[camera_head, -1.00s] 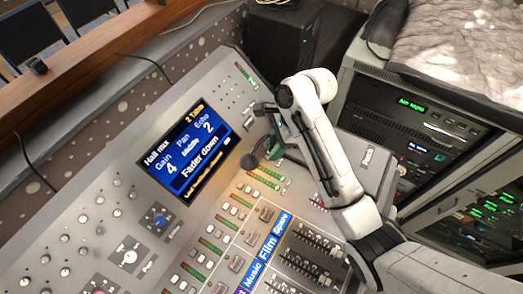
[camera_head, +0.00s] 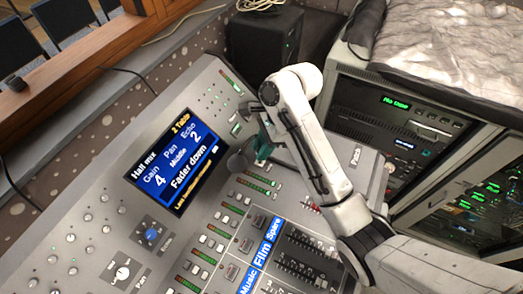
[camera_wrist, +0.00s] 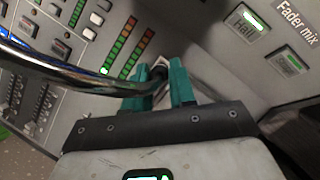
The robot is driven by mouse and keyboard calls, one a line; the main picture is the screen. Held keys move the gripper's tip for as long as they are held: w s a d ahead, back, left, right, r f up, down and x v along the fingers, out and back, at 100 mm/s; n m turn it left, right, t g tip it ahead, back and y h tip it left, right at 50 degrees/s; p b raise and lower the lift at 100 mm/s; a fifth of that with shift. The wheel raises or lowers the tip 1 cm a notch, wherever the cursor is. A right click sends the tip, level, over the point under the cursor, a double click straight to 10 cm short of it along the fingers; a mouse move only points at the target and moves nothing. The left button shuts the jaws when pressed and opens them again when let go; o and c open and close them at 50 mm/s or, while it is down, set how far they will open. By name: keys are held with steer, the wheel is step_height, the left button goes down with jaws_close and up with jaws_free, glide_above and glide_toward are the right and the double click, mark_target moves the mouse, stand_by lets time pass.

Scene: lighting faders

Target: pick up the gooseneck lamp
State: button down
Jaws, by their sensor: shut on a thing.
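The gooseneck lamp (camera_head: 238,161) shows in the head view as a dark rounded head beside the console screen's right edge. In the wrist view its shiny curved neck (camera_wrist: 62,78) comes in from the left and runs between the teal fingers. My gripper (camera_wrist: 163,74) is shut on the neck. In the head view my gripper (camera_head: 262,148) shows as a bit of teal just right of the lamp head, partly hidden by my white arm. The lamp's base end cannot be made out.
The mixing console (camera_head: 110,185) with its screen (camera_head: 180,160), knobs and faders lies under the lamp and arm. A black speaker box (camera_head: 262,40) stands at the back. Equipment racks (camera_head: 400,120) stand close on the right.

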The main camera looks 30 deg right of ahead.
steer(key=s+a+r+p, duration=0.3)
steer(key=s+r+p, duration=0.2)
steer(key=s+r, duration=0.8)
steer(key=shift+s+a+r+p, duration=0.25)
steer(key=shift+a+r+p, duration=0.15)
steer(key=shift+r, duration=0.05)
stand_by(0.7)
